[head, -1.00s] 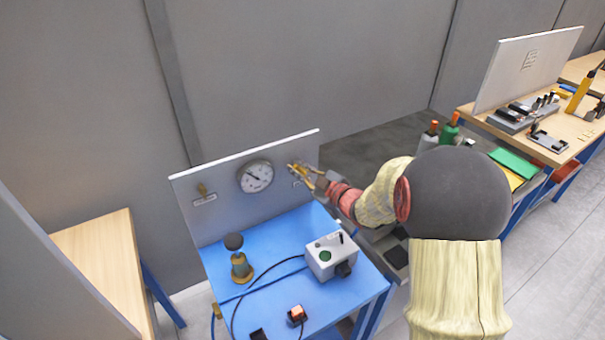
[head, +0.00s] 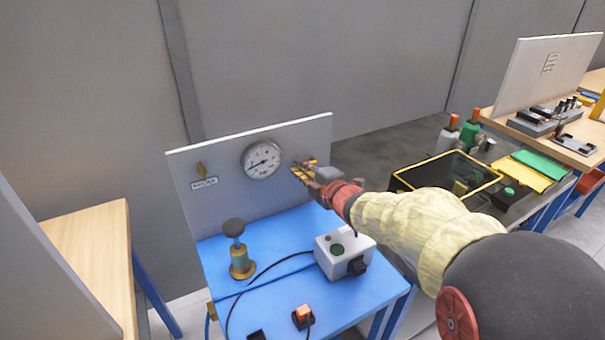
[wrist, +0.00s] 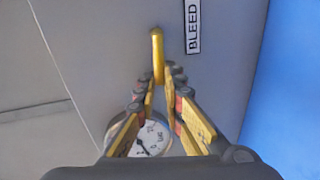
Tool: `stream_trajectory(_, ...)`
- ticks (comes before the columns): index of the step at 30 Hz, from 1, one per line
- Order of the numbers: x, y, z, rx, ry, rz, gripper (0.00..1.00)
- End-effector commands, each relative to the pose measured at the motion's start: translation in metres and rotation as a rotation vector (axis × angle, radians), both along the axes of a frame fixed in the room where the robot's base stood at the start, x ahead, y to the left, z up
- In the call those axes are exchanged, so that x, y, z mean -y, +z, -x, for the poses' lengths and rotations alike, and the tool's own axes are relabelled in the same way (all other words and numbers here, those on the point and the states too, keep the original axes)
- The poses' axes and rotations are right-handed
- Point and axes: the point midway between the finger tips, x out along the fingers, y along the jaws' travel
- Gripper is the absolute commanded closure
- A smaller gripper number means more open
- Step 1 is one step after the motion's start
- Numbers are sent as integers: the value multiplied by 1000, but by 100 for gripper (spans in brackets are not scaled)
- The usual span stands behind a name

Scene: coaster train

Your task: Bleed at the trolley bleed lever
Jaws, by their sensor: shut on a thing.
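The bleed lever (wrist: 157,48) is a slim yellow handle by the BLEED label (wrist: 193,25) in the wrist view. My gripper (wrist: 159,76) is shut on its near end, with one yellow finger on each side. In the head view my gripper (head: 303,170) is at the right part of the grey upright panel (head: 222,205) and hides most of the lever. The round gauge (head: 262,159) is left of my gripper; its needle points left and slightly down. The gauge also shows between my fingers in the wrist view (wrist: 150,140).
The blue trolley top (head: 275,245) bears a brass plunger-like part (head: 240,255), a grey control box (head: 343,250), an orange-lit switch (head: 303,314) and cables. A labelled brass valve (head: 202,170) is at the panel's left. A yellow-rimmed black box (head: 445,165) stands behind my arm.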

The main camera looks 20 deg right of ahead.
Motion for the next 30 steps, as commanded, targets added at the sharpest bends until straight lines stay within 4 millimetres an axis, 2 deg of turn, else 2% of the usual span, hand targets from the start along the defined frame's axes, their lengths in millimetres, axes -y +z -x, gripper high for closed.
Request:
stream_trajectory(9, -1, -6, 0, 4, 0, 78, 100)
stream_trajectory(22, -1, -6, 0, 4, 1, 85, 100)
stream_trajectory(23, -1, -6, 0, 4, 1, 85, 89)
stream_trajectory(30, 0, -6, 0, 5, 1, 84, 76)
